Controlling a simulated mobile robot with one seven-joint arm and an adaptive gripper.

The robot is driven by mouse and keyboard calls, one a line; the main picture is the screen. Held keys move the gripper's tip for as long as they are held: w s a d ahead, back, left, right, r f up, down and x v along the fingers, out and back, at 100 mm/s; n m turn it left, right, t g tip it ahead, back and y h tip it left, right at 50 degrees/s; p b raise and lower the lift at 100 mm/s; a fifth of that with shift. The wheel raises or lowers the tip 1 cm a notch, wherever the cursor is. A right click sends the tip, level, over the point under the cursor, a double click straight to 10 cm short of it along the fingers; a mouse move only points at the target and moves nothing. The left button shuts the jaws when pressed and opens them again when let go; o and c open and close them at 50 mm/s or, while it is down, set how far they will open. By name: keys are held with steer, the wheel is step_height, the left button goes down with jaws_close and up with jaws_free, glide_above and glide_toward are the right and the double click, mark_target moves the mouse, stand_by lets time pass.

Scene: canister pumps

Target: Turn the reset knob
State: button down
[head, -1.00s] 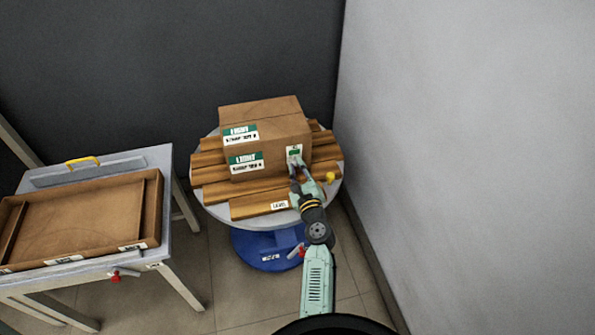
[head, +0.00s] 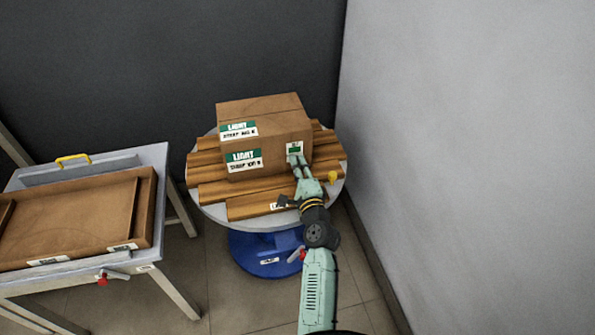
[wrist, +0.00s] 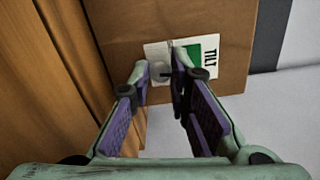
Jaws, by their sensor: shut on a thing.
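The small pale knob (wrist: 158,69) sits on a white and green TILT label on the cardboard box's side. In the wrist view it lies between the tips of my gripper (wrist: 163,76), which is shut on it. In the head view my gripper (head: 298,160) reaches the right part of the box's front face, just below the label (head: 295,148). The fingers hide the knob there. The box (head: 262,128) carries green LIGHT labels and stands on wooden slats (head: 210,174).
The slats lie on a round grey top over a blue base (head: 262,252). A table (head: 155,165) with a shallow brown tray (head: 148,205) is at left. A grey wall (head: 480,130) is close at right.

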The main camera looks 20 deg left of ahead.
steer(key=shift+n+b, duration=0.45)
steer(key=shift+n, duration=0.35)
steer(key=c, duration=1.5)
jaws_free()
steer(key=v, duration=0.7)
steer(key=shift+s+d, duration=0.15)
steer(key=shift+s, duration=0.05)
